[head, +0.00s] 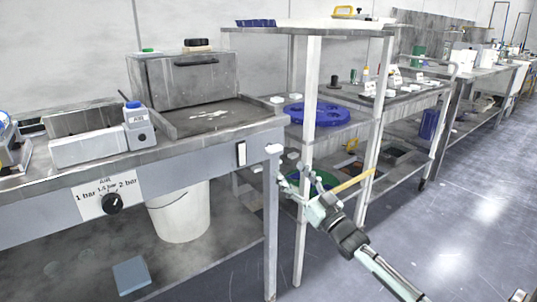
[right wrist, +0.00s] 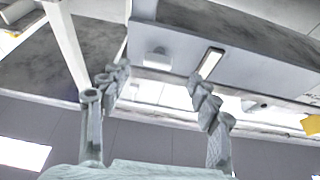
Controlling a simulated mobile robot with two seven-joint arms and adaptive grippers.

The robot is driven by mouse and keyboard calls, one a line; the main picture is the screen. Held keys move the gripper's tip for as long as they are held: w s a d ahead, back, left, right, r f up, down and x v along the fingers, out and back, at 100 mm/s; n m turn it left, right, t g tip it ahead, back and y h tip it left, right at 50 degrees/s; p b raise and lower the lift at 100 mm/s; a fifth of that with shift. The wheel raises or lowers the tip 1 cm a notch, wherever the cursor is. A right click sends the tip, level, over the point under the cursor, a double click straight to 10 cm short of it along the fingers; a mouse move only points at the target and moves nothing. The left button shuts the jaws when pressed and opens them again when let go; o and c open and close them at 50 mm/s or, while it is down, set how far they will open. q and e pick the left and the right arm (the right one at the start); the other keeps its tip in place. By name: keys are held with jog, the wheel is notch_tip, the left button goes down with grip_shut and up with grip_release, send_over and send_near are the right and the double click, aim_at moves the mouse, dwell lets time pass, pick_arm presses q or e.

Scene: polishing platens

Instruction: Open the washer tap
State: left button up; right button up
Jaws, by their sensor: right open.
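A small white knob-like fitting (head: 274,148) sticks out at the right front corner of the grey bench; I take it for the tap, but its setting is too small to tell. It seems to be the white rounded piece (right wrist: 157,57) in the right wrist view. My right gripper (head: 293,172) is open and empty, below and slightly right of this fitting in the head view. In the right wrist view the fitting shows between and beyond the open fingertips (right wrist: 159,78), apart from them. My left gripper is not in view.
A white switch plate (head: 241,153) is on the bench front, left of the fitting. An air dial (head: 112,203) is further left. A lidded metal box (head: 190,80) stands on the bench. A white shelf post (head: 308,110) rises close beside my right gripper. Open floor (head: 450,230) lies right.

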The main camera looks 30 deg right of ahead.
aim_at(277, 151)
jog(key=x, duration=0.3)
jog(key=r+x, duration=0.1)
jog(key=x, duration=0.2)
jog(key=shift+d+r, duration=0.15)
jog(key=shift+x, duration=0.75)
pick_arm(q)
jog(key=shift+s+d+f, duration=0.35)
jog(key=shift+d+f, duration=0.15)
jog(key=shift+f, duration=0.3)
pick_arm(e)
jog(key=shift+c, duration=0.7)
jog(key=c, duration=1)
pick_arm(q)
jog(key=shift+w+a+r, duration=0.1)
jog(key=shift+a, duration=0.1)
